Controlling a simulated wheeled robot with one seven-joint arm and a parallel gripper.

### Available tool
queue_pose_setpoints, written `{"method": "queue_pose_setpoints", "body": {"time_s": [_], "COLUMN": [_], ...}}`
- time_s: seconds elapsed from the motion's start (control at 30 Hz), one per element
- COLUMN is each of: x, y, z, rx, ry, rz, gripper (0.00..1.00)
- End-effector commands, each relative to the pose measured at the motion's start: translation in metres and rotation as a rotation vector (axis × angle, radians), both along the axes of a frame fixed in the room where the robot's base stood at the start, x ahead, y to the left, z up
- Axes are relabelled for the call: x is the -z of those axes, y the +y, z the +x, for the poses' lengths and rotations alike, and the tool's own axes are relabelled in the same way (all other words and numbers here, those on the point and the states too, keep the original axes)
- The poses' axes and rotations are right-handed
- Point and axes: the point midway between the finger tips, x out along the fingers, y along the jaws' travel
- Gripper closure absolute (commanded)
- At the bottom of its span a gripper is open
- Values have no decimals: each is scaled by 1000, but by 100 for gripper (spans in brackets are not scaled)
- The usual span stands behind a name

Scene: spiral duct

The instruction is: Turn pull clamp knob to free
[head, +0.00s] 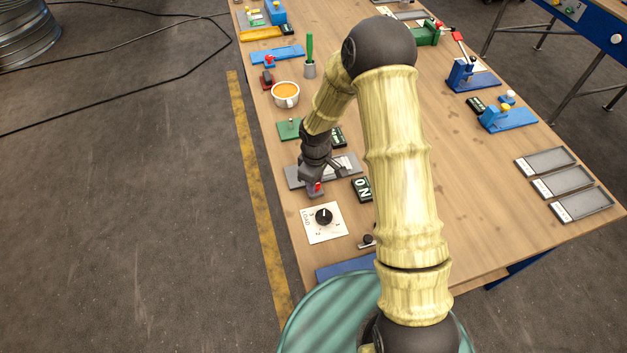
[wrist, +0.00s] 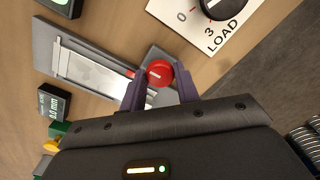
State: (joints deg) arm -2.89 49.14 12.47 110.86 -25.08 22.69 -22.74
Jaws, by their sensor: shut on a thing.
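The red pull clamp knob (wrist: 159,73) has a short pale mark on its top. It sits on a grey block at the end of a grey plate fixture (wrist: 60,55) with a pale sliding strip. My gripper (wrist: 161,84) has its two dark fingers on either side of the knob and is shut on it. In the head view the knob (head: 318,187) shows as a small red spot just below my gripper (head: 312,182), and the grey fixture (head: 345,166) lies beside it. The finger contact is partly hidden there.
A white LOAD dial plate (head: 323,223) with a black knob lies close by. A black display (head: 362,189) stands beside the fixture. An orange-filled cup (head: 286,94) and a green plate (head: 290,129) are farther back. Three grey trays (head: 565,185) lie at the right.

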Motion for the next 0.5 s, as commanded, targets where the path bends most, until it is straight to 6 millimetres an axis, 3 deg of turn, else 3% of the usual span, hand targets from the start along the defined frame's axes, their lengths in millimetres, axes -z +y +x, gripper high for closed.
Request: {"method": "queue_pose_setpoints", "body": {"time_s": [0.3, 0.33, 0.4, 0.5], "x": [-1, -1, -1, 0], "y": [1, 1, 1, 1], "z": [1, 1, 1, 1], "rx": [-4, -4, -4, -3], "ry": [-3, -3, -2, -2], "rz": [1, 1, 2, 1], "gripper": [91, 63, 49, 47]}}
